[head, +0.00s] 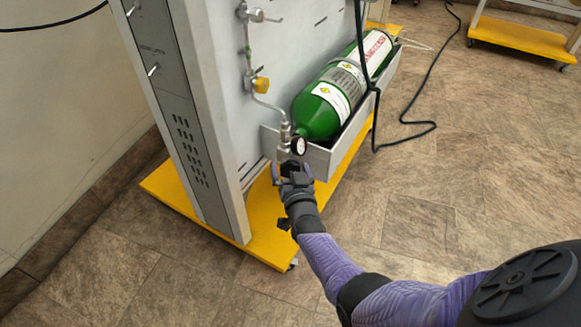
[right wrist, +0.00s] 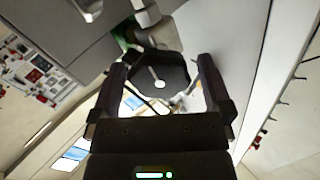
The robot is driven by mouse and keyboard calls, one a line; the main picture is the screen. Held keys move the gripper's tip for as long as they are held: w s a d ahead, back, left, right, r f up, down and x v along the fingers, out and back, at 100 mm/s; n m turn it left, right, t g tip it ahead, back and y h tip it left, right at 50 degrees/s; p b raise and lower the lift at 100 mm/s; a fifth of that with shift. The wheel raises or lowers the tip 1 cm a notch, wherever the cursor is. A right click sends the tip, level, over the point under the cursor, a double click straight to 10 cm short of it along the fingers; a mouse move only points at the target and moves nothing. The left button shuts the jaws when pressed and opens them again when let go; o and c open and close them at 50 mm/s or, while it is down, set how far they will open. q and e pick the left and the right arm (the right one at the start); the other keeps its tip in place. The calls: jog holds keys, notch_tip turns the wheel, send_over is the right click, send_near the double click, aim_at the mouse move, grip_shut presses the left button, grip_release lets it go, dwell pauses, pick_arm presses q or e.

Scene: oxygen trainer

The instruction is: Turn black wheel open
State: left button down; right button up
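The black wheel (right wrist: 172,68) shows in the right wrist view as a dark rounded knob with a bright centre, between the two fingers of my right gripper (right wrist: 160,78). The fingers stand apart on either side of it, with a narrow gap at the right finger; contact at the left finger cannot be told. In the head view my right gripper (head: 291,175) reaches up from below to the valve under the round gauge (head: 299,146). There the wheel is mostly hidden by the gripper. My left gripper is not in view.
A green cylinder (head: 318,117) lies in a grey tray (head: 318,160) on the panel's side. Metal piping with a yellow knob (head: 261,85) runs above the valve. A yellow base (head: 268,225) juts out below.

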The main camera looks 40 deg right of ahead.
jog(key=shift+s+a+r+p, duration=0.2)
jog(key=shift+s+p, duration=0.1)
jog(key=shift+p, duration=0.1)
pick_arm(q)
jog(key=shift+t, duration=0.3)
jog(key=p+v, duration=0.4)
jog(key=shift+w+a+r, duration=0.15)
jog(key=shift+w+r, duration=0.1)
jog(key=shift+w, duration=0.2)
pick_arm(e)
jog(key=v, duration=0.9)
jog(key=shift+f, duration=0.15)
jog(key=shift+s, duration=0.1)
